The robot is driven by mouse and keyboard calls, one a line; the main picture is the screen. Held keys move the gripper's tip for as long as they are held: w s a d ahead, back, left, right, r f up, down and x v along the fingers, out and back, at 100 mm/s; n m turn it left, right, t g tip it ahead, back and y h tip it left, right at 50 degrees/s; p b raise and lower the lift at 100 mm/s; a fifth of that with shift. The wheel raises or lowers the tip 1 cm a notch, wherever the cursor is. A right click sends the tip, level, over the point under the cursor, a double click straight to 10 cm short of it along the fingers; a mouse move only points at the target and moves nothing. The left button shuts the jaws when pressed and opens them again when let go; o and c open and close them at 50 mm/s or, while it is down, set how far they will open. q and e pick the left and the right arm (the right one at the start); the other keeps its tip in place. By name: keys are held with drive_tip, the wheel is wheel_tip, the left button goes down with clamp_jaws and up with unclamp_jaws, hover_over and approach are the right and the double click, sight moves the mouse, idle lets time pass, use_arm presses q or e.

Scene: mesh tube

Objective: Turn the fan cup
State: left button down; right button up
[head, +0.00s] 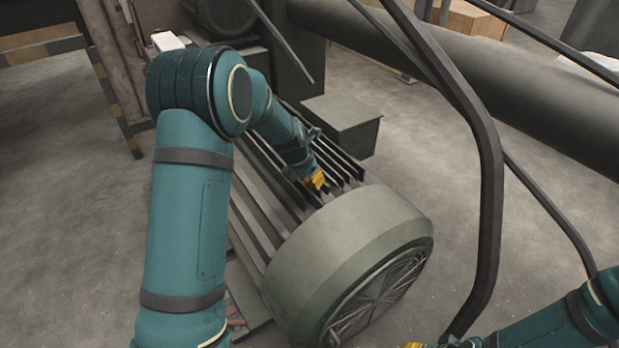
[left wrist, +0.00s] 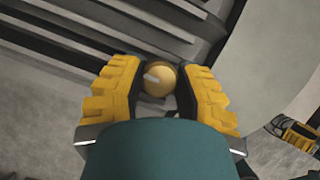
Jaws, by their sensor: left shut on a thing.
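The fan cup is a small round brass cap (left wrist: 160,77) with a short pale mark on its face, seen in the left wrist view. It sits between the yellow fingers of my left gripper (left wrist: 160,95), which is shut on it. In the head view my left gripper (head: 315,180) is at the motor's ribs, just behind the fan cover (head: 335,245); the cup itself is hidden there. My right gripper (head: 415,345) barely shows at the bottom edge of the head view. Part of it shows at the right edge of the left wrist view (left wrist: 298,133), and its opening is unclear.
The ribbed motor body (head: 262,215) runs back from the round fan cover, with a box (head: 342,120) on its far side. A dark bent rail (head: 490,190) stands to the right, and a thick pipe (head: 480,85) crosses behind. Floor between cover and rail is clear.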

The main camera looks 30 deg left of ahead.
use_arm(q)
drive_tip(key=shift+m, duration=0.3)
